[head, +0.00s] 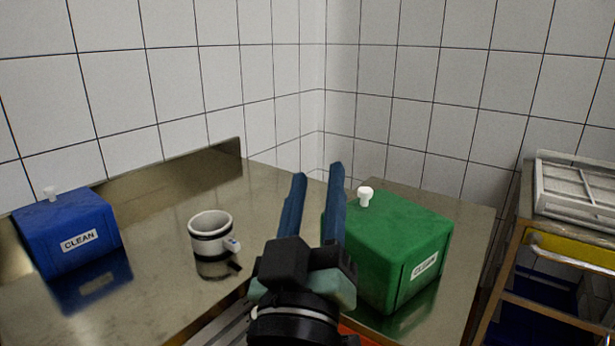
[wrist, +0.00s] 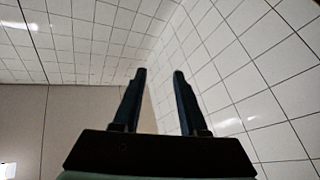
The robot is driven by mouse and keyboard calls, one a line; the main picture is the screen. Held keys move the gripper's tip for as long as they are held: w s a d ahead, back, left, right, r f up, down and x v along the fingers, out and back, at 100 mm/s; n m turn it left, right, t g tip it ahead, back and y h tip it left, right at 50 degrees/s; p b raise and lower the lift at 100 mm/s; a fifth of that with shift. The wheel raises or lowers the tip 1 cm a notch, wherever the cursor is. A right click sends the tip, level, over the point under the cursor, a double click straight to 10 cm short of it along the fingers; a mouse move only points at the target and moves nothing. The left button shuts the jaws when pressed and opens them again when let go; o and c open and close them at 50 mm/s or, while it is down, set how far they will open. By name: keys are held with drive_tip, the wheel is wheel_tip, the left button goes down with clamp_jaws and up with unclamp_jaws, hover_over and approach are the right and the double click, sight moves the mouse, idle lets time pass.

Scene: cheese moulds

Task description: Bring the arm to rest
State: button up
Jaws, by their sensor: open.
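My gripper (head: 316,185) is in the middle of the head view, with two blue fingers spread apart and nothing between them. Its fingers point up and away, in front of the steel table, and its right finger overlaps the left edge of the green box in the picture. In the wrist view my gripper (wrist: 159,75) is open and empty, with only tiled walls and a plain surface beyond the fingers.
A blue box (head: 66,236) marked CLEAN stands at left on the steel table (head: 150,300). A white mug (head: 209,226) with dark bands stands between it and my gripper. A green box (head: 395,245) marked CLEAN is just right. A rack with a white tray (head: 575,188) is far right.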

drive_tip(key=s+r+m+t+y+p, duration=0.1)
drive_tip(key=s+r+m+t+y, duration=0.15)
drive_tip(key=s+r, duration=0.55)
drive_tip(key=s+r+m+t+y, duration=0.1)
drive_tip(key=s+r+t, duration=0.2)
drive_tip(key=r, duration=0.8)
wheel_tip(320, 180, up, 13)
drive_tip(key=a+p, duration=0.1)
drive_tip(key=p, duration=1.2)
drive_tip(key=shift+w, duration=0.3)
drive_tip(key=shift+s+f+g, duration=0.1)
drive_tip(key=shift+f+g, duration=0.1)
drive_tip(key=shift+g, duration=0.15)
